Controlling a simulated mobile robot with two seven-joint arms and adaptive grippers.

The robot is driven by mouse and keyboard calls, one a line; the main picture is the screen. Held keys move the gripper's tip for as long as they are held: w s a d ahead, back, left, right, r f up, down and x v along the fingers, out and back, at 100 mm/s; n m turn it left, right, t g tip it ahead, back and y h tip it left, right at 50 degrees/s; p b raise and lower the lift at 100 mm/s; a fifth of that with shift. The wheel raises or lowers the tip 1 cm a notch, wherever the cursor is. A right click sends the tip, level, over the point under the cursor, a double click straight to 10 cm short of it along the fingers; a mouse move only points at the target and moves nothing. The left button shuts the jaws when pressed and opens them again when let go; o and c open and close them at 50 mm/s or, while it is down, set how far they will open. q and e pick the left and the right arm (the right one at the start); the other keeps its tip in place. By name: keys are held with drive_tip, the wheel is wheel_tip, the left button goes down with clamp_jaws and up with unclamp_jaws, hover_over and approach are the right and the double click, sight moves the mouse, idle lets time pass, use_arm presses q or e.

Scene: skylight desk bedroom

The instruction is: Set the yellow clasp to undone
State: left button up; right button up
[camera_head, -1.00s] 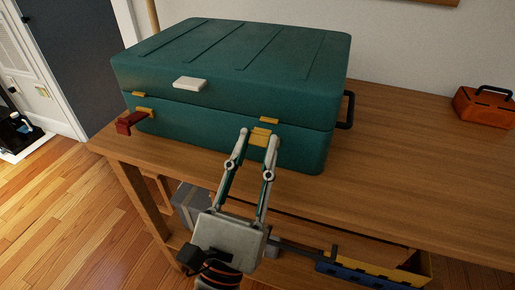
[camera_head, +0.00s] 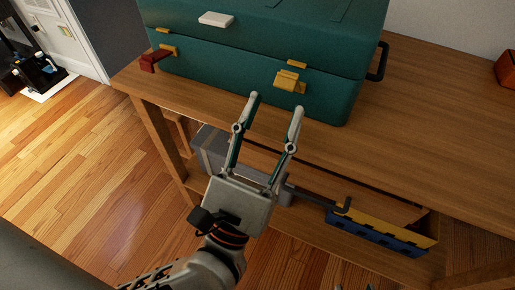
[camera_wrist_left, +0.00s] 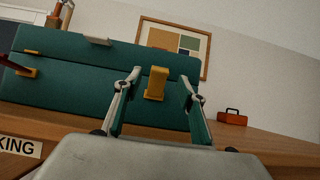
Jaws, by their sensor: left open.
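The yellow clasp (camera_head: 287,80) is on the front of a green case (camera_head: 230,66), near its right end, just below a small yellow catch (camera_head: 297,64) on the lid. I cannot tell for sure whether its lever is fastened or swung out. My left gripper (camera_head: 276,102) is open and empty, its fingertips just in front of and below the clasp, apart from it in the head view. In the left wrist view the clasp (camera_wrist_left: 156,83) appears between the two open fingers.
A red clasp (camera_head: 152,61) sticks out at the case's front left. A white tab (camera_head: 216,19) is on the lid front and a dark handle (camera_head: 378,61) on the right side.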

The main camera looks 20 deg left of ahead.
use_arm(q)
drive_tip(key=v, duration=0.8)
